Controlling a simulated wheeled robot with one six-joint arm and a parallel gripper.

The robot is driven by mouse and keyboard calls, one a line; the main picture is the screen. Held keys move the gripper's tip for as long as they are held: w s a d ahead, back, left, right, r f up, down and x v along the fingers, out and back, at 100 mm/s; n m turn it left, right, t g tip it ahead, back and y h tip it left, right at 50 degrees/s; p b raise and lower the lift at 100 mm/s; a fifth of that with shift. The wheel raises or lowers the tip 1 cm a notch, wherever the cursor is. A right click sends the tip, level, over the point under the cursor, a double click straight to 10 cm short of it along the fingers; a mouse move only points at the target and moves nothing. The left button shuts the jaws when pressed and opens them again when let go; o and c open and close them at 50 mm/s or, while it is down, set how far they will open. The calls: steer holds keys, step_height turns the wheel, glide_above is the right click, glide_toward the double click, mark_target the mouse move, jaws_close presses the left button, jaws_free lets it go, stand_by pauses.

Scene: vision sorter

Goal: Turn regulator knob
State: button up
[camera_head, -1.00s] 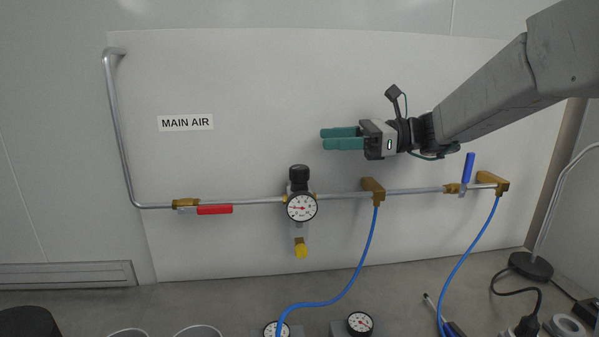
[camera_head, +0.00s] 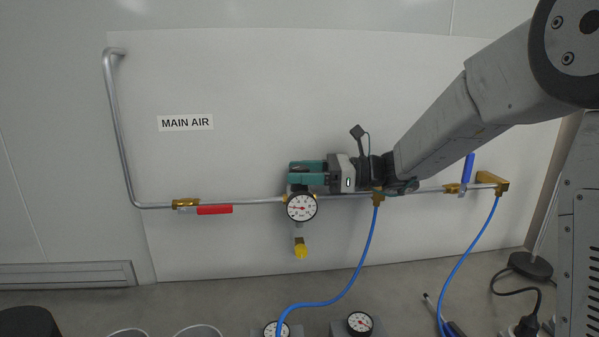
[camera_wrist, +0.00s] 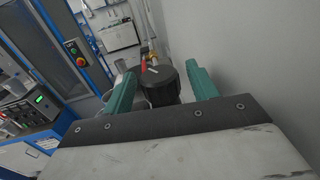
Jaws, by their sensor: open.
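The black regulator knob (camera_wrist: 160,88) is between my two teal fingers in the wrist view, with a small gap visible on each side. In the head view the fingers cover most of the knob. My gripper (camera_head: 293,173) is open at the top of the regulator and points left. The regulator's white round gauge (camera_head: 301,207) shows just below the fingers. A yellow fitting (camera_head: 301,250) hangs below the gauge.
The metal pipe (camera_head: 255,201) runs along the wall panel, with a red valve handle (camera_head: 214,209) at left and a blue one (camera_head: 468,167) at right. A blue hose (camera_head: 365,250) hangs from a brass fitting.

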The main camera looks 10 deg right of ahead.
steer(key=shift+a, duration=0.3)
steer(key=c, duration=1)
steer(key=shift+r+m+t, duration=0.1)
steer(key=shift+m+t, duration=0.2)
steer(key=shift+t, duration=0.1)
steer(key=m+t+h, duration=0.1)
steer(key=t, duration=0.1)
steer(key=m+t+h, duration=0.1)
steer(key=m+t, duration=0.1)
steer(key=t, duration=0.1)
steer(key=shift+m, duration=0.3)
steer(key=m+t+h, duration=0.5)
steer(key=t, duration=0.1)
steer(key=shift+t+h, duration=0.3)
steer(key=shift+h, duration=0.1)
